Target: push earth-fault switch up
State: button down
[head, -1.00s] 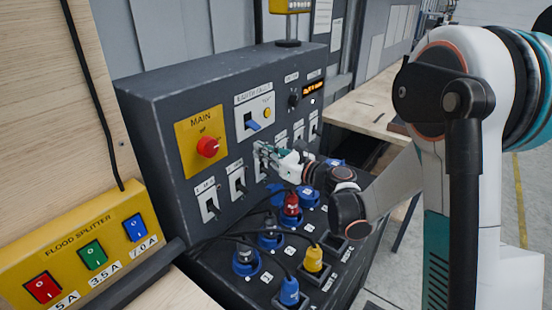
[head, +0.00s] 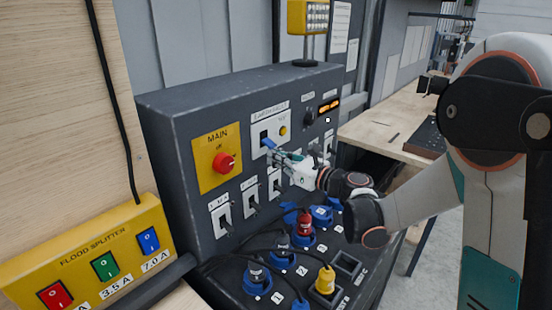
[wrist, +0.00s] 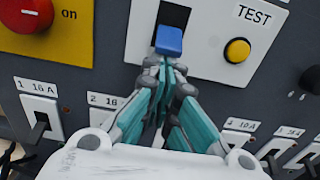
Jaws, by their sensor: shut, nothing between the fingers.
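The earth-fault switch is a blue lever (head: 269,143) in a dark slot on a white plate on the grey panel. In the wrist view the blue lever (wrist: 169,40) shows at top centre, with the dark slot visible above it. The lever juts out from the lower part of the slot. My gripper (head: 273,154) is shut and empty, its fingertips right under the lever. In the wrist view the fingertips (wrist: 167,68) meet just below the lever's end and look to touch it or nearly so; contact is not certain.
A yellow test button (wrist: 237,50) is right of the lever. A red main knob (head: 224,162) is to the left. A row of breaker switches (head: 224,215) runs below, partly hidden by my gripper. Plugs and cables, including a yellow plug (head: 325,280), fill the sloped lower panel.

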aim_at(275, 147)
jog(key=shift+s+d+r+p, duration=0.1)
jog(key=shift+r+p, duration=0.1)
jog(key=shift+p, duration=0.2)
jog(key=shift+r+g+h+p, duration=0.15)
jog(key=shift+g+h+p, duration=0.2)
jog(key=shift+g+h, duration=0.05)
jog(key=g+h+p, duration=0.1)
jog(key=r+g+h+p, duration=0.1)
jog(key=p, duration=0.1)
jog(key=d+r+g+h+p, duration=0.1)
jog(key=p, duration=0.1)
jog(key=shift+s, duration=0.35)
jog(key=shift+a, duration=0.1)
jog(key=shift+r+p, duration=0.65)
jog(key=shift+r, duration=0.15)
